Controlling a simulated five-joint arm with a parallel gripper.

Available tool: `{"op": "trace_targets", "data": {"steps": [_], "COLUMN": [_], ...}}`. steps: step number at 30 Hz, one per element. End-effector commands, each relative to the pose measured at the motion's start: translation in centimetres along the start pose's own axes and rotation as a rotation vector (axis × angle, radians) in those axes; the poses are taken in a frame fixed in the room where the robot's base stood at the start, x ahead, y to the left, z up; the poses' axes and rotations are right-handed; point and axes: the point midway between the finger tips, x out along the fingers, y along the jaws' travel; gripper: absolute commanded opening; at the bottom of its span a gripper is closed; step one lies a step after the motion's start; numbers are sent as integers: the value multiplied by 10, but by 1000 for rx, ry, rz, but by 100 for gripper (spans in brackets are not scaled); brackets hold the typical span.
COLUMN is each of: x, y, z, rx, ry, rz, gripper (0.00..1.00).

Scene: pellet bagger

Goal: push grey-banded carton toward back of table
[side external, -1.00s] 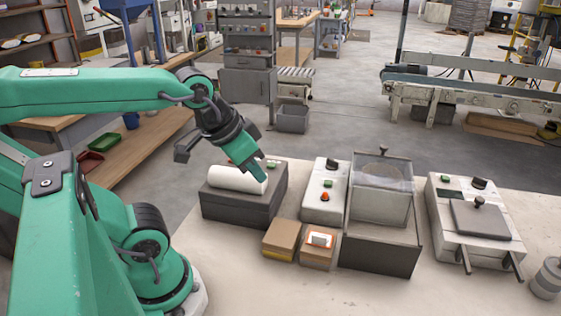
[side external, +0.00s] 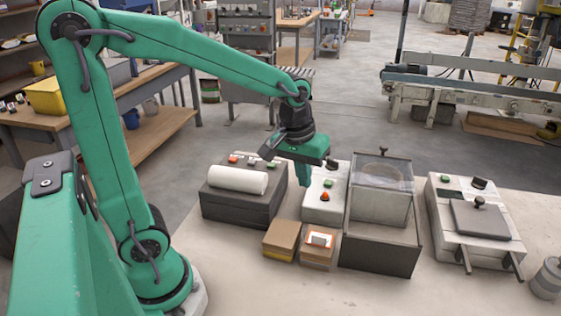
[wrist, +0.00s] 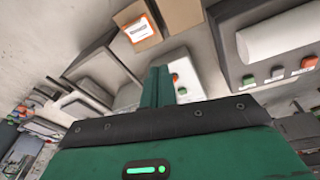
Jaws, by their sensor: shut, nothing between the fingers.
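Two small brown cartons stand side by side on the table. The left one (side external: 282,240) shows a yellow band low on its front; the right one (side external: 318,246) has an orange-edged white label on top. I cannot make out a grey band on either. In the wrist view the labelled carton (wrist: 137,27) is at the top, with the plain brown carton (wrist: 181,12) beside it. My gripper (side external: 303,183) is shut and empty, pointing down above the table behind the cartons, between the dark roll machine and the white control box. Its closed fingers (wrist: 157,75) show in the wrist view.
The dark machine (side external: 240,208) with a white roll (side external: 237,180) stands left of my gripper. The white control box (side external: 325,200) and the clear-lidded machine (side external: 381,205) stand right. A white sealer (side external: 448,225) is further right. Bare table (side external: 240,270) lies in front.

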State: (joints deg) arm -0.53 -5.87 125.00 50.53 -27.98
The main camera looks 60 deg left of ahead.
Motion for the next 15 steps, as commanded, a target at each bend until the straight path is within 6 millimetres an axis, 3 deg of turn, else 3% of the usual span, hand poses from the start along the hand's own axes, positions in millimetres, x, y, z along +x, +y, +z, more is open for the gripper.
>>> {"op": "trace_targets", "data": {"steps": [15], "x": [81], "y": [16], "z": [-35], "rx": [-258], "ry": [-134], "rz": [-95], "gripper": [0]}}
